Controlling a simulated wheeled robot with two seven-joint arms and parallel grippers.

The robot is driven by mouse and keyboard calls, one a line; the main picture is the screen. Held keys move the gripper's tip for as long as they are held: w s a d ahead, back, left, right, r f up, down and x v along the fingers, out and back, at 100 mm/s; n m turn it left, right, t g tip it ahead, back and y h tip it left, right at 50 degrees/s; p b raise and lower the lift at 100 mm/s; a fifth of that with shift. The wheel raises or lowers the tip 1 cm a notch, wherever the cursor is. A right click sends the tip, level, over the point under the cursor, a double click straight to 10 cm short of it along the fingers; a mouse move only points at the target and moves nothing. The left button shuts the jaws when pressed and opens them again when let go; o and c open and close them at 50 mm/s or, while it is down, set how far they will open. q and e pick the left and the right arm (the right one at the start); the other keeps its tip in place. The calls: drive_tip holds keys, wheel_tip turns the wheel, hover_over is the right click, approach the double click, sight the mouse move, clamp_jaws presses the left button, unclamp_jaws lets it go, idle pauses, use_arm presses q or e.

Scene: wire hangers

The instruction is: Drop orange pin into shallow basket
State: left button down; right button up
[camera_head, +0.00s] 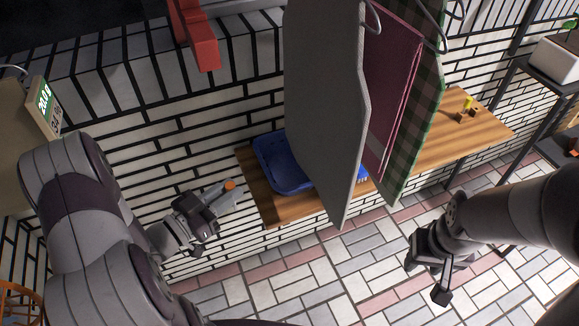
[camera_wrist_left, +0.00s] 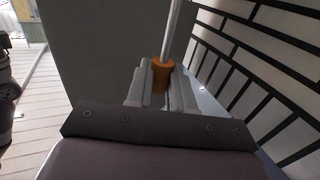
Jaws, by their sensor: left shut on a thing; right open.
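The orange pin (camera_head: 230,184) is held at the fingertips of my left gripper (camera_head: 224,192), which is shut on it. In the left wrist view the orange pin (camera_wrist_left: 161,74) sits between the two grey fingers (camera_wrist_left: 160,90); its lower part is hidden by them. A blue shallow basket (camera_head: 272,168) stands on the wooden shelf. Its right part is hidden behind a hanging grey cloth. My left gripper is left of the basket in the picture, apart from it. My right gripper (camera_head: 427,278) is open and empty at the lower right, over the tiled floor.
The grey cloth (camera_head: 325,95), a maroon cloth (camera_head: 392,75) and a green checked cloth (camera_head: 425,105) hang over the wooden shelf (camera_head: 440,145). Small yellow and dark items (camera_head: 467,108) stand at its right end. A brick wall lies behind. An orange wire basket (camera_head: 20,300) shows at lower left.

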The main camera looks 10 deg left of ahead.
sight(296, 142)
use_arm(q)
drive_tip(key=p+x, duration=0.1)
drive_tip(key=x, duration=1.6)
wheel_tip(296, 142, down, 3)
drive_tip(key=shift+a+r, duration=0.1)
drive_tip(key=shift+r, duration=0.1)
drive_tip(key=shift+f+b, duration=0.55)
drive_tip(key=shift+f, duration=1.6)
drive_tip(key=shift+f+b, duration=0.55)
drive_tip(key=shift+f, duration=0.1)
drive_tip(key=shift+r, duration=0.1)
drive_tip(key=c, duration=1.3)
unclamp_jaws()
